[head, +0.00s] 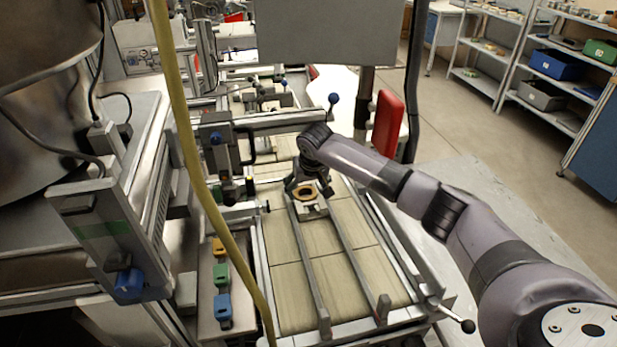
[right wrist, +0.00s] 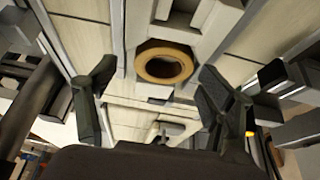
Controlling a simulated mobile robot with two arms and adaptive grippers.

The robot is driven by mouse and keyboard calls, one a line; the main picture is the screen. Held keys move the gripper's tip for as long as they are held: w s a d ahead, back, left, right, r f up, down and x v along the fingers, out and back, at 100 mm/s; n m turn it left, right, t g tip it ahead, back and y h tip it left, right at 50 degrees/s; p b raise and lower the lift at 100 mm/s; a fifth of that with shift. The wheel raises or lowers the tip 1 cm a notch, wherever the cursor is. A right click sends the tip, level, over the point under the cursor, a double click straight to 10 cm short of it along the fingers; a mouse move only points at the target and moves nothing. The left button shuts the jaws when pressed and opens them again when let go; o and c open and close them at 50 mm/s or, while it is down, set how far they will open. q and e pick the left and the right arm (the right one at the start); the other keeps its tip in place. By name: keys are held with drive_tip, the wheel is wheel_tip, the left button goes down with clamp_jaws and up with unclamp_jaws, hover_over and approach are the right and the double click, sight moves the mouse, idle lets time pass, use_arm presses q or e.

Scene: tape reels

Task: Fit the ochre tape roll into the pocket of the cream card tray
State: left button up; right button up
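The ochre tape roll (head: 306,193) is a ring lying flat, seen below my right gripper in the head view. It shows whole in the right wrist view (right wrist: 141,63), at the near end of the pale cream card tray (right wrist: 124,30). The tray also shows in the head view (head: 314,212), between two metal rails. An opening shows in the tray beyond the roll; I cannot tell how the roll sits in or on the tray. My right gripper (right wrist: 160,105) is open, its dark fingers spread on either side of the roll without touching it. My left gripper is out of view.
Metal rails (head: 352,262) run along the plank-topped conveyor bed (head: 290,290) on both sides of the tray. A blue-knobbed post (head: 217,150) stands to the left. A red pad (head: 387,122) stands behind my right arm. The near bed is clear.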

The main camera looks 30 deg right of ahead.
drive_tip(key=b+v, duration=0.2)
drive_tip(key=v, duration=1)
drive_tip(key=shift+r, duration=0.45)
drive_tip(key=shift+w, duration=0.1)
